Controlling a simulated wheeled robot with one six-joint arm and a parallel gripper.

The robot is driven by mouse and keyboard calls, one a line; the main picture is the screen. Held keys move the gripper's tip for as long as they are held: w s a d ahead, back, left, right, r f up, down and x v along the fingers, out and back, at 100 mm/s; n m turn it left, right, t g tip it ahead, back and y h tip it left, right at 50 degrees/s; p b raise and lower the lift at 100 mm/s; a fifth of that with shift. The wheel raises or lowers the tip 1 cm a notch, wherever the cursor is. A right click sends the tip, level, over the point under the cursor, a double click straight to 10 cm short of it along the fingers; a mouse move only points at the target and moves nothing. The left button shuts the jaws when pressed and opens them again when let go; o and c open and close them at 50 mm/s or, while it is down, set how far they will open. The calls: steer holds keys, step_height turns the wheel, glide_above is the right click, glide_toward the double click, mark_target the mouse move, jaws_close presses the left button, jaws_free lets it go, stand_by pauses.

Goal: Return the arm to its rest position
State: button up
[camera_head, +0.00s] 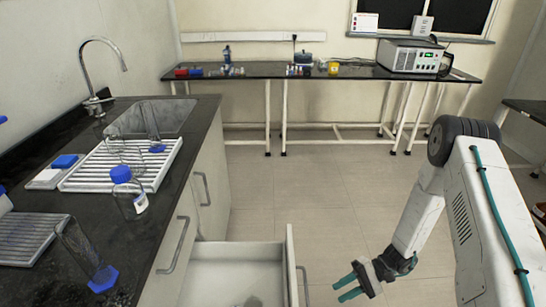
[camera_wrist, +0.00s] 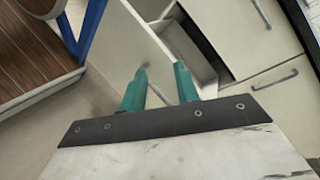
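My arm (camera_head: 468,200) reaches down on the right side of the head view. My gripper (camera_head: 345,286) is low, over the floor, to the right of an open drawer (camera_head: 291,262). Its two green fingers stand apart with nothing between them. In the wrist view my gripper (camera_wrist: 160,82) also shows open and empty, with the open drawer (camera_wrist: 125,40) beyond the fingertips. It looks apart from the drawer front, though the exact distance is hard to tell.
A black counter (camera_head: 130,250) with a sink, a blue-capped bottle (camera_head: 128,190) and a white drying rack (camera_head: 95,178) stands at left. A bench (camera_head: 270,71) with lab equipment stands at the back. The floor (camera_head: 330,185) between is clear. The open drawer juts into it.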

steer(key=s+d+r+g+h, duration=0.1)
steer(key=r+h, duration=0.2)
steer(key=r, duration=0.5)
steer(key=s+d+r+n+h, duration=0.1)
steer(key=s+r+h, duration=0.1)
steer(key=r, duration=0.7)
steer(key=s+d+r+g+h, duration=0.1)
steer(key=d+r+h, duration=0.15)
steer(key=r, duration=0.55)
steer(key=s+r+n+t+h, duration=0.1)
steer(key=s+r+t+h, duration=0.2)
steer(key=s+r, duration=0.3)
steer(key=s+r+n+t+h, duration=0.1)
steer(key=s+r+t+h, duration=0.2)
steer(key=r, duration=1.2)
steer(key=s+t, duration=0.2)
steer(key=s, duration=0.2)
steer(key=shift+s+d+t, duration=0.3)
steer(key=shift+d+t, duration=0.05)
steer(key=shift+t, duration=0.05)
steer(key=shift+d+h, duration=0.15)
steer(key=shift+h, duration=0.1)
